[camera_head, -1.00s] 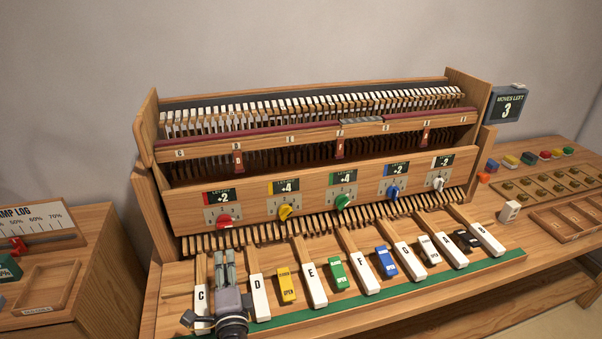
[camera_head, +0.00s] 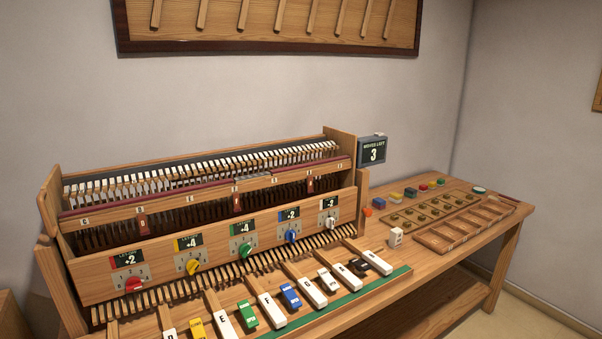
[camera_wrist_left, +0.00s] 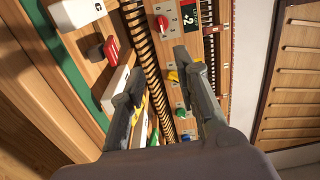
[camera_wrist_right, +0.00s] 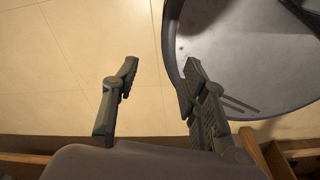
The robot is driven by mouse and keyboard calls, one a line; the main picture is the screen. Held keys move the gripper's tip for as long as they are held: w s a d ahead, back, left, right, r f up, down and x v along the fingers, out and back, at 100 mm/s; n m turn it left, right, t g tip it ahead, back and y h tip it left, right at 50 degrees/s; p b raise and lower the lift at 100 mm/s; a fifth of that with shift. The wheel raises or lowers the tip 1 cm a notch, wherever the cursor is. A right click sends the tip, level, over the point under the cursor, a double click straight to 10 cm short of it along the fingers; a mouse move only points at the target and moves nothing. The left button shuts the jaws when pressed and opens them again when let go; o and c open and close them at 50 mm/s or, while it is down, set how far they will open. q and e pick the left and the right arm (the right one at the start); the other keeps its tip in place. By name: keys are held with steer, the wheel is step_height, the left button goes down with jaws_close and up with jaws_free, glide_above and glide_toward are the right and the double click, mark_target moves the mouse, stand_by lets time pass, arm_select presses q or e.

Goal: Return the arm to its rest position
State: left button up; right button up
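Neither gripper shows in the head view now. In the left wrist view my left gripper (camera_wrist_left: 155,85) has its two fingers apart with nothing held between them. Behind the fingers are the white keys (camera_wrist_left: 116,84) and the row of thin wooden slats of the piano. A red knob (camera_wrist_left: 162,23) and a red block (camera_wrist_left: 111,50) also show there. In the right wrist view my right gripper (camera_wrist_right: 158,85) has its fingers apart and empty, with pale floor tiles (camera_wrist_right: 80,70) behind it.
The keyboard bench has a green front strip (camera_head: 340,310) and coloured dials such as the green dial (camera_head: 246,251). A "moves left" display (camera_head: 373,151) reads 3. At right are a slotted tray (camera_head: 466,227), coloured blocks and a white block (camera_head: 396,236). A slatted board (camera_head: 270,50) hangs above.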

arm_select(q)
steer(key=s+d+f+n+g+h, duration=0.1)
steer(key=s+d+f+g+h, duration=0.15)
steer(key=f, duration=0.85)
steer(key=s+d+f+g+h, duration=0.2)
steer(key=s+f, duration=0.2)
steer(key=f, duration=0.7)
steer(key=s+d+f+n+g+h, duration=0.15)
steer(key=s+f, duration=0.25)
steer(key=f, duration=0.7)
steer(key=s+f+n+g+h, duration=0.1)
steer(key=s+f+n+g, duration=0.1)
steer(key=s+f, duration=0.4)
steer(key=s+d+f+n+g+h, duration=0.1)
steer(key=s+f, duration=0.5)
steer(key=s, duration=0.9)
steer(key=s+d+f+n+g+h, duration=0.1)
steer(key=s+f+n+g, duration=0.3)
steer(key=s+f, duration=0.3)
steer(key=s+g, duration=0.1)
steer(key=s, duration=0.2)
steer(key=shift+s, duration=0.35)
arm_select(e)
steer(key=shift+a, duration=0.35)
steer(key=shift+a, duration=0.15)
steer(key=shift+d, duration=0.2)
